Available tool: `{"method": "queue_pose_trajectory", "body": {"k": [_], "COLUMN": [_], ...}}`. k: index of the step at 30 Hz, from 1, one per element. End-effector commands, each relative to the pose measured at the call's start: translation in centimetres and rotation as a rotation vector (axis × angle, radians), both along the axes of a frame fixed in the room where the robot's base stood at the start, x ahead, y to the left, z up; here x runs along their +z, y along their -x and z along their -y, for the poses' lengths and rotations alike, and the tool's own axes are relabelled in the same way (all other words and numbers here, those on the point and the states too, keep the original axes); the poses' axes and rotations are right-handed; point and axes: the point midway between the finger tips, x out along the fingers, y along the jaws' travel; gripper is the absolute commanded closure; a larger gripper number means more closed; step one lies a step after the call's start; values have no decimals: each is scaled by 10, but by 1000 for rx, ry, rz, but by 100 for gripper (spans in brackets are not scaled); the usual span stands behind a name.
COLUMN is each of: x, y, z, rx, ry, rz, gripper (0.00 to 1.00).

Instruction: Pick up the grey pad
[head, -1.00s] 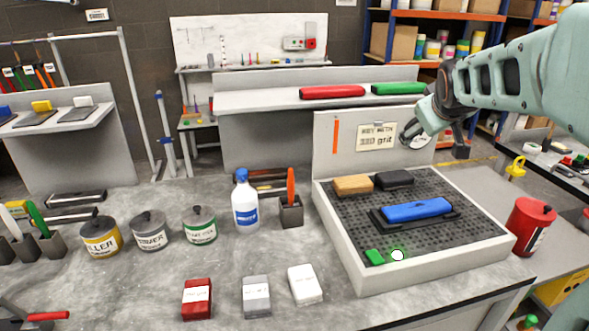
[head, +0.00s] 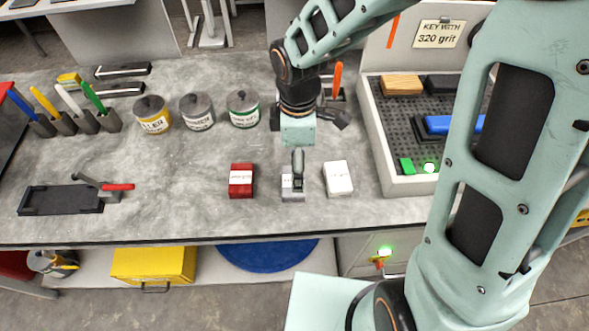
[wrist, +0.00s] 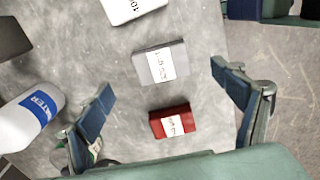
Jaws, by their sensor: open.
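The grey pad (wrist: 148,64) is a small block with a white label, lying on the grey bench. In the head view the grey pad (head: 291,194) is partly hidden behind my gripper (head: 298,170). The wrist view shows my gripper (wrist: 166,98) open and empty, its blue finger pads wide apart. The grey pad lies between and a little beyond the fingertips in that view, apart from both. A red pad (wrist: 172,122) lies on the near side of it, and a white pad (wrist: 133,8) on the far side.
In the head view the red pad (head: 241,181) is left of the grey pad and the white pad (head: 338,178) right. Labelled cans (head: 197,112) stand behind. A perforated tray (head: 382,150) stands to the right. A white bottle (wrist: 30,115) shows left in the wrist view.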

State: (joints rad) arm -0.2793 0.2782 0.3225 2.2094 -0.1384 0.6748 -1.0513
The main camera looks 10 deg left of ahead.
Motion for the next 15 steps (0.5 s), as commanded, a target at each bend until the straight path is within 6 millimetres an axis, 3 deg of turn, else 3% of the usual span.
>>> {"method": "queue_pose_trajectory", "body": {"k": [3,15], "x": [-20,-53], "y": [1,3], "z": [0,-5], "rx": [1,1], "ry": [2,1], "rz": [-4,-2], "gripper": [13,13]}}
